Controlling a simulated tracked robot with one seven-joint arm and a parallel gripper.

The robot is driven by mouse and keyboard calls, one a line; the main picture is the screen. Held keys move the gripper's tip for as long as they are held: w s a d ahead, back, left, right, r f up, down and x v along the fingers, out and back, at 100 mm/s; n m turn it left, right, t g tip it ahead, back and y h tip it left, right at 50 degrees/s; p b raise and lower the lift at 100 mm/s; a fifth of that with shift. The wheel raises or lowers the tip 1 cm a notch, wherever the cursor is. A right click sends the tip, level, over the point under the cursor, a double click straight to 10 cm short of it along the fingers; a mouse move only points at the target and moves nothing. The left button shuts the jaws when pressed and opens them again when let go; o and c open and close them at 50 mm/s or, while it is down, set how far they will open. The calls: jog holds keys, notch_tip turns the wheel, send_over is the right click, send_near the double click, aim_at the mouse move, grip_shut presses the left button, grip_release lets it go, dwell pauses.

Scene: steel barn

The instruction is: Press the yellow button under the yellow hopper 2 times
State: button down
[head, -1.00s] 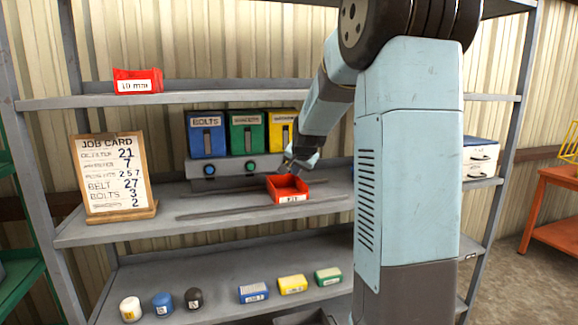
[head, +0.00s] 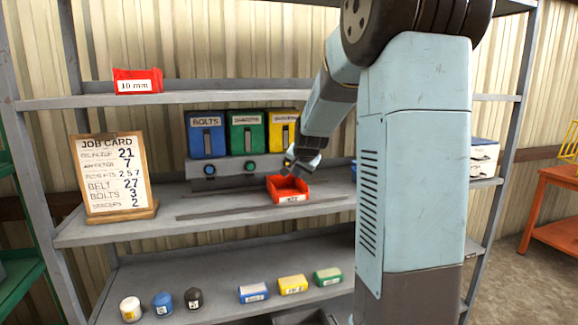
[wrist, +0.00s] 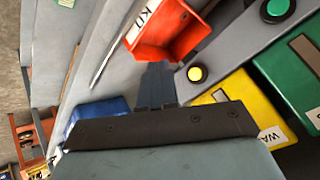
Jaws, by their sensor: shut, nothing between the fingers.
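The yellow hopper (head: 282,131) stands at the right end of a row of three on the middle shelf. It also shows in the wrist view (wrist: 262,108), at the lower right. The yellow button (wrist: 195,73), set in a black ring on a grey panel, shows in the wrist view. In the head view my gripper hides it. My gripper (head: 291,168) is shut and empty, in front of the panel and just above the red kit tray. In the wrist view its fingertips (wrist: 157,70) lie left of the button, apart from it in the picture.
The red kit tray (head: 288,190) sits on the shelf close to my fingers. The green button (head: 250,165) and blue button (head: 209,170) are under the green hopper (head: 247,135) and blue hopper (head: 206,137). A job card (head: 117,178) stands at the left.

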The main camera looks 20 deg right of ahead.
jog(key=shift+s+a, duration=0.15)
jog(key=shift+s, duration=0.85)
jog(key=w+d, duration=0.1)
jog(key=w, duration=0.7)
jog(key=shift+w, duration=0.4)
jog(key=shift+w+d, duration=0.1)
jog(key=shift+w, duration=0.05)
dwell(1.3)
jog(key=shift+w, duration=0.2)
jog(key=shift+w, duration=0.4)
dwell(0.8)
jog(key=shift+s, duration=0.8)
